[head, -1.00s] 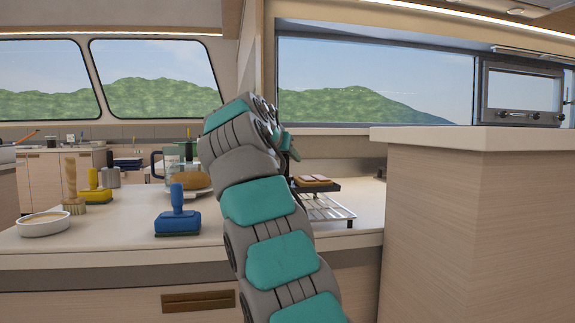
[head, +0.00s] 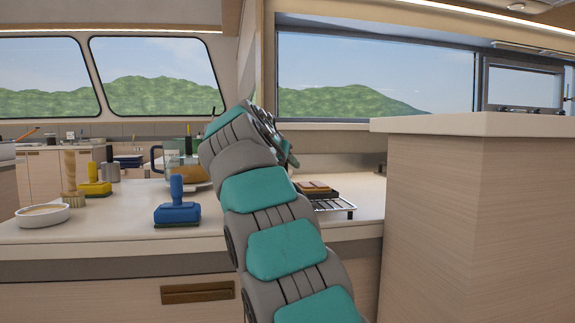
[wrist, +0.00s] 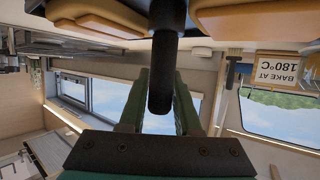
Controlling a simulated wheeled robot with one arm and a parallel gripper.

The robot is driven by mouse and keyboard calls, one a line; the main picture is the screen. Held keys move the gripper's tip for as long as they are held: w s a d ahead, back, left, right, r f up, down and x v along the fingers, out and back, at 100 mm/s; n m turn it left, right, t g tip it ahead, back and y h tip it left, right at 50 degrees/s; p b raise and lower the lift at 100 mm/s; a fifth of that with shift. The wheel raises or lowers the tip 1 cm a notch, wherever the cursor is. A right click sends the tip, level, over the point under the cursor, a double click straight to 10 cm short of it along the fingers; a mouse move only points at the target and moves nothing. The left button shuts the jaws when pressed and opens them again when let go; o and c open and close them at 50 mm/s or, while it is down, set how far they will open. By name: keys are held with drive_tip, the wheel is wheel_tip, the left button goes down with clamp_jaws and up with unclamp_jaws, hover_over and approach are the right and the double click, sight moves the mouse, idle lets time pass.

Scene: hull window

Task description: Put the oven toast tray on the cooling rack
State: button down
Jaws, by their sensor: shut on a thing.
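The toast tray (head: 322,194) is dark, with brown toast slices on it. In the head view it shows just right of my arm, low over the cooling rack (head: 338,206), a wire grid on the counter. I cannot tell whether the tray touches the rack. In the wrist view, my gripper (wrist: 162,98) has its green fingers on either side of the tray's dark handle (wrist: 166,45) and is shut on it. Toast slices (wrist: 250,20) show at the top of that view. My arm hides the gripper and part of the tray and rack in the head view.
A blue-handled scrubber (head: 177,208), a white bowl (head: 43,215), a brush (head: 72,185) and a yellow tool (head: 93,186) stand on the counter (head: 120,228) to the left. A glass jug (head: 180,165) stands behind my arm. A tall cabinet (head: 480,210) rises at right.

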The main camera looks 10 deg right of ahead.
drive_tip(key=c, duration=0.6)
unclamp_jaws()
drive_tip(key=shift+f, duration=0.1)
drive_tip(key=shift+r, duration=0.2)
drive_tip(key=v, duration=1.2)
drive_tip(key=shift+b, duration=0.35)
drive_tip(key=shift+f, duration=0.15)
